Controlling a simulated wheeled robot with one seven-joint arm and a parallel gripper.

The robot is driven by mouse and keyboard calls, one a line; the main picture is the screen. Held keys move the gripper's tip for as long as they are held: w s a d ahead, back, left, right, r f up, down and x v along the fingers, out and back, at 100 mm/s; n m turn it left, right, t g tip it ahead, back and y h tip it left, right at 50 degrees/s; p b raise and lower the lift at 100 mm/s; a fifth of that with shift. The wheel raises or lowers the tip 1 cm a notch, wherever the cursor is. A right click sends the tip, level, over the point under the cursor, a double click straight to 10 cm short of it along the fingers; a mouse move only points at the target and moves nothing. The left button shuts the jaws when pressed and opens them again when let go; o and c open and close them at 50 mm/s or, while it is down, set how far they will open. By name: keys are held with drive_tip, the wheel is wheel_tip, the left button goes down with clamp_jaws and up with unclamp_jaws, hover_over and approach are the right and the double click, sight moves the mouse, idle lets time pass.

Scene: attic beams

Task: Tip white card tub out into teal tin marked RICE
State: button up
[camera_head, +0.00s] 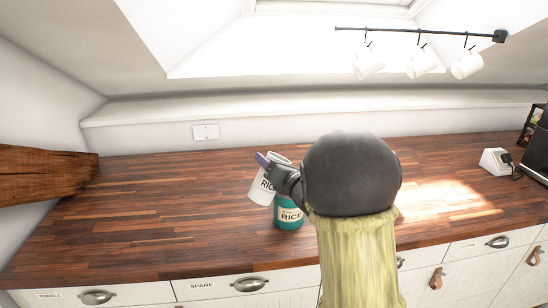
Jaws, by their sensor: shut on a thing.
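The white card tub (258,189), with dark lettering partly hidden, is tilted above the wooden worktop. My gripper (270,168) is shut on the tub near its upper part. The teal tin marked RICE (287,213) stands upright on the worktop, just below and right of the tub. My dark wrist hides part of the tin's right side and rim. The contents of both the tub and the tin are hidden, and I cannot tell whether anything is pouring.
The wooden worktop (130,215) is clear to the left. White mugs (419,66) hang from a rail above. A white device (495,161) stands at the right back. A wooden beam (45,174) juts in at left. Drawers (130,293) line the front.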

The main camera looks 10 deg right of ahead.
drive_tip(key=shift+d+f+m+p, duration=0.1)
drive_tip(key=shift+f+m+p, duration=0.05)
drive_tip(key=shift+m+p, duration=0.25)
drive_tip(key=shift+s+d+m, duration=0.1)
drive_tip(key=shift+s+m, duration=0.05)
drive_tip(key=shift+m, duration=0.15)
drive_tip(key=shift+f+m+p, duration=0.3)
drive_tip(key=shift+m+p, duration=0.3)
drive_tip(key=shift+p, duration=0.35)
